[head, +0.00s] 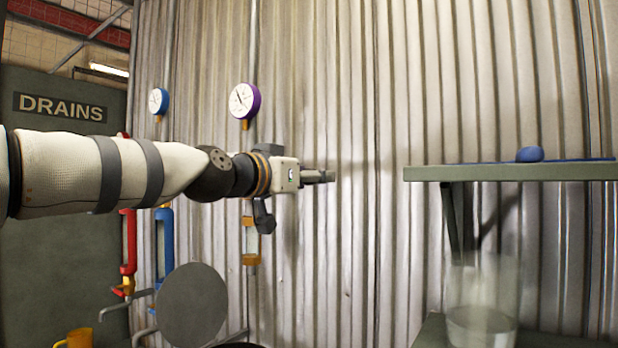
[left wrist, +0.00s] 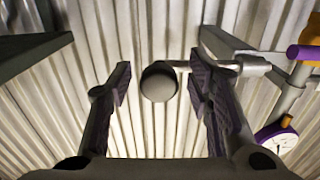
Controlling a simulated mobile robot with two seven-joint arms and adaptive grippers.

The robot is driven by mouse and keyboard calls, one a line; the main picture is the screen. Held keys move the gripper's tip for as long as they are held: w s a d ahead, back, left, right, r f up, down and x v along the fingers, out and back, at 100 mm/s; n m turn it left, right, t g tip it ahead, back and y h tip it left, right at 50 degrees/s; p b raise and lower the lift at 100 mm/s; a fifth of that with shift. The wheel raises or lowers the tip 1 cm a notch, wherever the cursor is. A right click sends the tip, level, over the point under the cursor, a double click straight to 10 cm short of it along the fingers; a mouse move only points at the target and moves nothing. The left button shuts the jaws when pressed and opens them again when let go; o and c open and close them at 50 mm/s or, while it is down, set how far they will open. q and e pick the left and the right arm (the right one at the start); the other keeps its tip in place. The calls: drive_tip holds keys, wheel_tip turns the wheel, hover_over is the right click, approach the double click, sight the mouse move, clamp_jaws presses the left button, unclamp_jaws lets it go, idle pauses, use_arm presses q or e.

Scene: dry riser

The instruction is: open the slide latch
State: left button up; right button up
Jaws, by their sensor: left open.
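My left gripper (head: 322,176) reaches in from the left in the head view, its fingers pointing right in front of the corrugated wall. In the left wrist view my left gripper (left wrist: 159,84) is open, with a finger on each side. A round grey knob (left wrist: 159,82) shows in the gap between the fingers, with visible space on both sides. Whether it lies at fingertip depth I cannot tell. A thin grey rod (left wrist: 222,66) runs right from near the knob to a fitting. No slide latch is clearly recognisable in the head view. My right gripper is not in view.
A purple-rimmed gauge (head: 244,101) and a blue-rimmed gauge (head: 158,102) sit left on the corrugated wall (head: 400,100). A grey shelf (head: 500,173) with a blue lump (head: 530,154) juts out at right, above a clear container (head: 482,300). A grey disc (head: 193,304) stands below my arm.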

use_arm(q)
drive_tip(key=v, duration=1.2)
